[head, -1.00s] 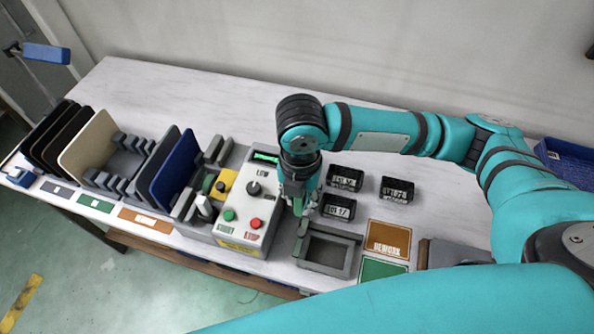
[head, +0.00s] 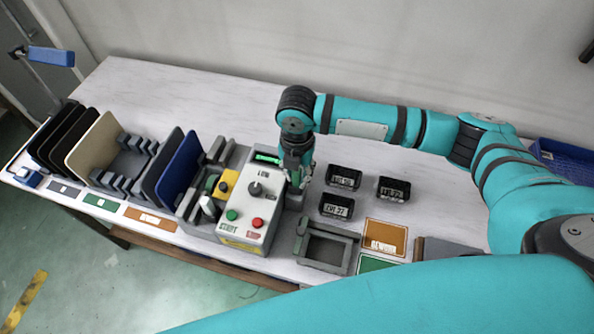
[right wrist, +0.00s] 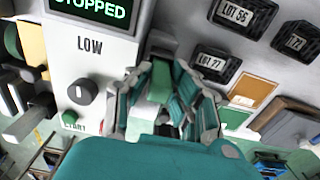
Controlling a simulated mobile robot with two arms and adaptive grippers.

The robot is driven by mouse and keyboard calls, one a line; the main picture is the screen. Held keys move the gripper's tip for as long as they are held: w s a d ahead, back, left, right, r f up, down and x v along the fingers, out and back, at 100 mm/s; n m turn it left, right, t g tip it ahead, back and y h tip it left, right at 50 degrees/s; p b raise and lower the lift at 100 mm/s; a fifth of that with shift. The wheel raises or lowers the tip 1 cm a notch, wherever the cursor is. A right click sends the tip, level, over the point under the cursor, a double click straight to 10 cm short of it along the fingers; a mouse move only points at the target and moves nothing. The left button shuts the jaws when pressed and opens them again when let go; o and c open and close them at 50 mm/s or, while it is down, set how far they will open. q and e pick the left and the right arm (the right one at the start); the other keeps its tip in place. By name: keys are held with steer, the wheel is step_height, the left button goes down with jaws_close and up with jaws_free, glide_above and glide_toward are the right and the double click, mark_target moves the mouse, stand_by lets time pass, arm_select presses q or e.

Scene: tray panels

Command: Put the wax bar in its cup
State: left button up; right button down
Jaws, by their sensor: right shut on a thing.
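My right gripper (head: 298,182) points down just right of the control box. In the right wrist view its fingers (right wrist: 165,105) are shut on a green block, which I take to be the wax bar (right wrist: 159,82). A small grey holder, perhaps the cup (head: 295,201), stands below the gripper beside the box. A grey part, perhaps the same holder, shows past the bar's far end in the wrist view (right wrist: 160,43). I cannot tell whether the bar touches it. My left gripper is not in view.
The control box (head: 250,208) stands close left of the gripper; its screen reads STOPPED. Black lot bins (head: 337,207) stand to the right. A grey open frame (head: 326,248) and an orange rework mat (head: 385,237) lie nearer. Panels (head: 178,172) stand in racks at left.

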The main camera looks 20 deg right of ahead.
steer(key=shift+f, duration=0.1)
steer(key=c, duration=1.2)
jaws_free()
step_height(320, 180, up, 11)
steer(key=shift+f+b, duration=0.1)
steer(key=shift+b, duration=1)
steer(key=shift+r, duration=0.75)
